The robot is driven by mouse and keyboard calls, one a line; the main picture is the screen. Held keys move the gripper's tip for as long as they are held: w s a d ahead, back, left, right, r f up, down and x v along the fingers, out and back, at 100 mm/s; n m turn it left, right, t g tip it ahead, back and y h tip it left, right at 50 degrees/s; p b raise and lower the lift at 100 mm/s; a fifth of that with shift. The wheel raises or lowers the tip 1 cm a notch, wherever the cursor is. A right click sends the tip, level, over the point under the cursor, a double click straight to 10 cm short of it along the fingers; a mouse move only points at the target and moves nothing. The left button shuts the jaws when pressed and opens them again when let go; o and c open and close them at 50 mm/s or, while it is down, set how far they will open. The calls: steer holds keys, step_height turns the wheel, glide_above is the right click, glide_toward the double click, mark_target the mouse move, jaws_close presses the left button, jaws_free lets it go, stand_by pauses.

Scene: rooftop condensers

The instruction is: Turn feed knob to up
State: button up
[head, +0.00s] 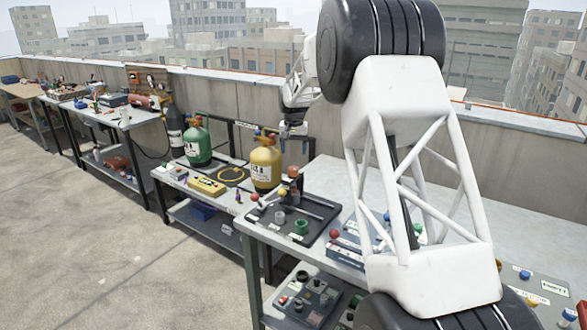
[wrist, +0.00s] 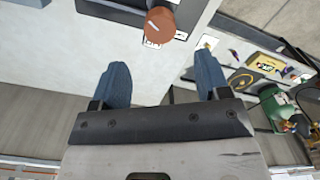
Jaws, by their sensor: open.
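A round copper-brown knob (wrist: 160,25) with a short pale line on its face shows at the top of the wrist view. A small white label lies at its lower left edge; I cannot read it, so I cannot confirm this is the feed knob. A similar brown knob (head: 293,171) stands at the back of the near bench in the head view. My gripper (wrist: 162,70) is open and empty, its two blue fingers apart, with the knob beyond the gap between them and not touched.
A dark tray (head: 318,212) with a green ring (head: 302,227) lies on the near bench. A yellow cylinder (head: 265,163) and a green cylinder (head: 197,145) stand on the bench beyond. A control panel (head: 308,298) sits on the lower shelf. My arm hides much of the near bench.

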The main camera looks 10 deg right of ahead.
mark_target(293, 168)
steer(key=shift+f, duration=0.1)
steer(key=shift+f, duration=3.85)
steer(key=c, duration=0.9)
